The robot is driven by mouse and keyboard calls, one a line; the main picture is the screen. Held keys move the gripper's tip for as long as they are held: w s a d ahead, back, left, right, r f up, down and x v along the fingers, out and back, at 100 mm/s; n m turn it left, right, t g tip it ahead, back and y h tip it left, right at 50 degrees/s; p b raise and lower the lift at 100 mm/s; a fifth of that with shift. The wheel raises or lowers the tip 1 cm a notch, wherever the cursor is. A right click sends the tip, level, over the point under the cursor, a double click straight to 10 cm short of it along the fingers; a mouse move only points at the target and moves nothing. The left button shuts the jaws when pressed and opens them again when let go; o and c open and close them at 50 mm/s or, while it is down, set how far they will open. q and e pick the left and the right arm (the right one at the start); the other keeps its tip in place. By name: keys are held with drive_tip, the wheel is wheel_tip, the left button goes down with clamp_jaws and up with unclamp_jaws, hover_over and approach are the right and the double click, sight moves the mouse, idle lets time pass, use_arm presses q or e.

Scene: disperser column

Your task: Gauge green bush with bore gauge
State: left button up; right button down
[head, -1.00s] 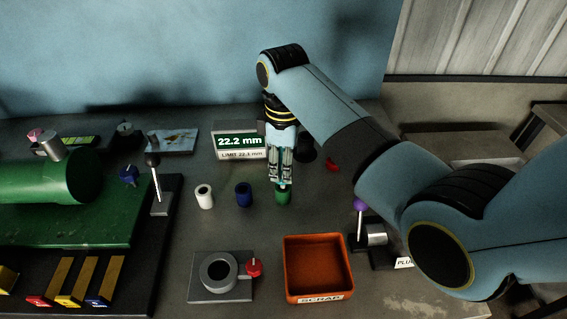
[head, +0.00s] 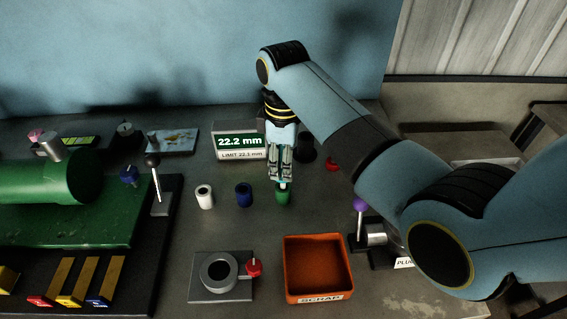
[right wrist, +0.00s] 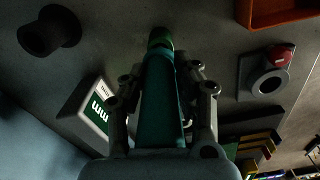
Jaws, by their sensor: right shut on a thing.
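The green bush (head: 283,197) stands upright on the bench, and its top also shows in the right wrist view (right wrist: 160,38). My right gripper (head: 281,178) points down just above it, shut on a slim teal body that I take to be the bore gauge (right wrist: 161,95). The gauge's lower tip meets the bush's top; how deep it sits in the bore is hidden. The display (head: 240,146) behind reads 22.2 mm, with LIMIT 22.1 mm below. My left gripper is not in view.
White (head: 204,196) and blue (head: 244,195) bushes stand left of the green one. In front are a grey fixture with a ring (head: 236,288) and an orange scrap tray (head: 319,241). A purple-knobbed plug gauge (head: 360,205) is at right. A green machine (head: 60,225) fills the left.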

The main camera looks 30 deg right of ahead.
drive_tip(key=shift+r+p, duration=0.3)
drive_tip(key=shift+r, duration=1.9)
drive_tip(key=shift+w, duration=0.1)
idle(0.4)
